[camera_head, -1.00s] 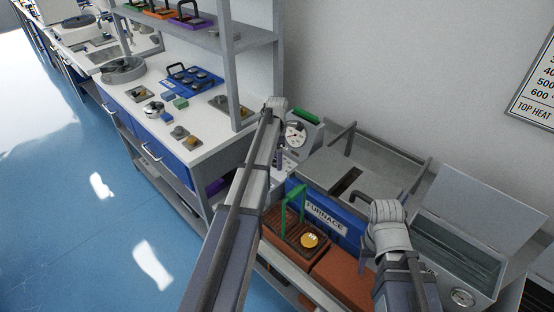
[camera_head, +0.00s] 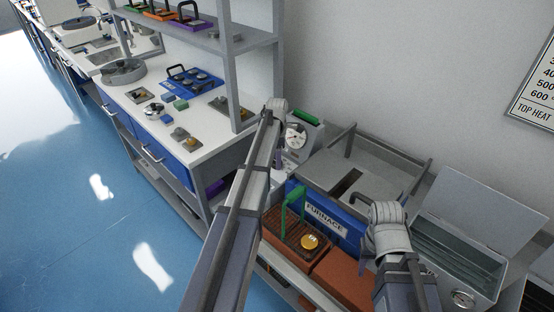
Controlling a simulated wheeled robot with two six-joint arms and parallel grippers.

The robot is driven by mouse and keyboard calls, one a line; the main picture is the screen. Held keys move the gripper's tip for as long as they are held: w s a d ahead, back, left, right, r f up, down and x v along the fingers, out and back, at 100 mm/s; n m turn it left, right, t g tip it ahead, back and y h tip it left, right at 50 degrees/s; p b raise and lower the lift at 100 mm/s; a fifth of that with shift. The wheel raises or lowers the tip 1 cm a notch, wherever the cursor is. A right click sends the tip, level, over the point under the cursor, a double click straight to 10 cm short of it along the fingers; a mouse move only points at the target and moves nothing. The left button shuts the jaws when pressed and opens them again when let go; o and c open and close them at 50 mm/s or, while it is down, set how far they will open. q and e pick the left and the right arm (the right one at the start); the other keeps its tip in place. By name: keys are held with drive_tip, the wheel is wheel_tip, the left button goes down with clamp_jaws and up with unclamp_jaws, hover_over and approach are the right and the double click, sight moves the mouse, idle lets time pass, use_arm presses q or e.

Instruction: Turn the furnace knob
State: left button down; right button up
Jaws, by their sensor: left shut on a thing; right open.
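The furnace (camera_head: 352,226) is a blue-fronted box with a white FURNACE label and a grey top, right of centre. My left gripper (camera_head: 279,158) points down at the furnace's far left corner, beside a light panel below a dial gauge (camera_head: 296,135). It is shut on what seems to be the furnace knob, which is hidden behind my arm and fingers. My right gripper (camera_head: 366,258) is open in front of the furnace's right side. Its fingers are mostly hidden by my wrist.
A brown rack with a green handle (camera_head: 285,224) and a gold disc (camera_head: 310,242) stands before the furnace. A brick-red block (camera_head: 343,280) lies beside it. An open metal bath (camera_head: 460,262) is at right. A shelved bench (camera_head: 215,143) stands at left. The blue floor is clear.

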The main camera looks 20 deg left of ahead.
use_arm(q)
drive_tip(key=shift+m, duration=0.3)
drive_tip(key=m, duration=1.4)
drive_tip(key=shift+m, duration=0.4)
drive_tip(key=m, duration=0.7)
drive_tip(key=shift+s, duration=0.1)
drive_tip(key=m, duration=0.6)
drive_tip(key=shift+m, duration=0.7)
